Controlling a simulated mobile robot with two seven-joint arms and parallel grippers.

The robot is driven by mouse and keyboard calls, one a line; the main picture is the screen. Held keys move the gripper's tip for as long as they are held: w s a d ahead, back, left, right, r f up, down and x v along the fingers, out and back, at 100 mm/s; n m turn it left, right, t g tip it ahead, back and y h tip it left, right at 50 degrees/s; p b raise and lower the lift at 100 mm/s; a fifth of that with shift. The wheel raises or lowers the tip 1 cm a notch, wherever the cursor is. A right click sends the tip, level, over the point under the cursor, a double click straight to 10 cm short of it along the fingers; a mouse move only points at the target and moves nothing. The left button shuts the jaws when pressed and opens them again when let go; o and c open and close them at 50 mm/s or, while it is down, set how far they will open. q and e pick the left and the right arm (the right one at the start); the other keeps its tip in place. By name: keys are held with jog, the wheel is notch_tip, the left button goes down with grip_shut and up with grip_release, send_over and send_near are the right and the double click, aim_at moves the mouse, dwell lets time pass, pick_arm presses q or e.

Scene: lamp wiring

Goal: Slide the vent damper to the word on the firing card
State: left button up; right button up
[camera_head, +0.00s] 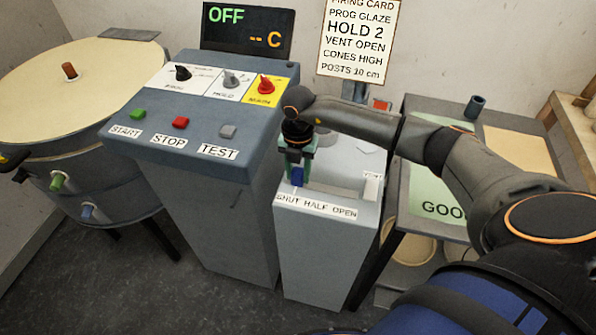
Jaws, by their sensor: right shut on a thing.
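The firing card (358,42) hangs on the wall and reads "HOLD 2", "VENT OPEN", "CONES HIGH". The vent box (330,250) is a grey pedestal with a slot on top and a label strip (315,207) reading "SHUT HALF OPEN". The blue damper handle (297,176) stands at the left part of the slot, nearest the word SHUT. My right gripper (298,167) comes down from above and is shut on the handle, hiding its upper part.
The control console (190,120) with buttons and knobs stands close left of the vent box; its display (247,30) reads "OFF". A round kiln (75,90) is farther left. A table (405,190) with a green sheet is at the right. The slot right of the handle looks clear.

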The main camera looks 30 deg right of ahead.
grip_shut()
dwell(0.7)
